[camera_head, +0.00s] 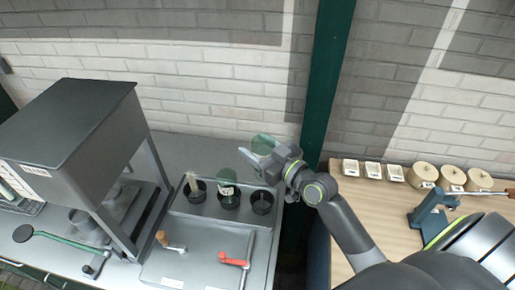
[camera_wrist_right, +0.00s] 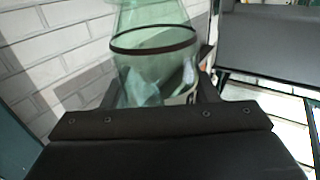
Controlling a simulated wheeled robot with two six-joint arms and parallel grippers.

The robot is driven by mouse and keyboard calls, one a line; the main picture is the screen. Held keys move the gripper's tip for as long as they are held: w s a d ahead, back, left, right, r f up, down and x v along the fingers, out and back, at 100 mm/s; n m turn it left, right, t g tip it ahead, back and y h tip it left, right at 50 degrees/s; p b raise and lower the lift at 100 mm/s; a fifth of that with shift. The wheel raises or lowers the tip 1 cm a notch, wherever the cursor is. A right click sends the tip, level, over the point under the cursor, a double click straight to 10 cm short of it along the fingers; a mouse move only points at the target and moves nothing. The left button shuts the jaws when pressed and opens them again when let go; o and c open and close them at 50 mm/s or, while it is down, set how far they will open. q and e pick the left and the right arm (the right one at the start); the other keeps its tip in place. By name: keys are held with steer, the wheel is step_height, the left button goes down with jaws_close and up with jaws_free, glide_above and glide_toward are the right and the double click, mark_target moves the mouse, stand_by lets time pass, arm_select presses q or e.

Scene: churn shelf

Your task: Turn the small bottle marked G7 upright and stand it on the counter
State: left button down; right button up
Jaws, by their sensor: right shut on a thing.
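My right gripper (camera_head: 264,158) is raised above the grey counter (camera_head: 205,260), near the right-hand black cup. It is shut on a translucent green bottle (camera_head: 265,142), which is held clear of the counter. In the right wrist view the green bottle (camera_wrist_right: 152,60) sits between the fingers, with a dark band around it and part of a pale label at its right side. I cannot read a mark on it or tell which end is up. Another green bottle (camera_head: 226,178) with a pale label stands in the middle black cup (camera_head: 229,202). My left gripper is not in view.
The left black cup (camera_head: 196,196) holds a beige tool; the right black cup (camera_head: 262,204) looks empty. A red-handled lever (camera_head: 233,261) and a wooden-knobbed lever (camera_head: 165,240) lie in front. A grey machine (camera_head: 75,130) stands left. A green post (camera_head: 325,80) rises behind my right arm.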

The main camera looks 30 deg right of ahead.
mark_target(257, 136)
steer(key=shift+r, duration=3.85)
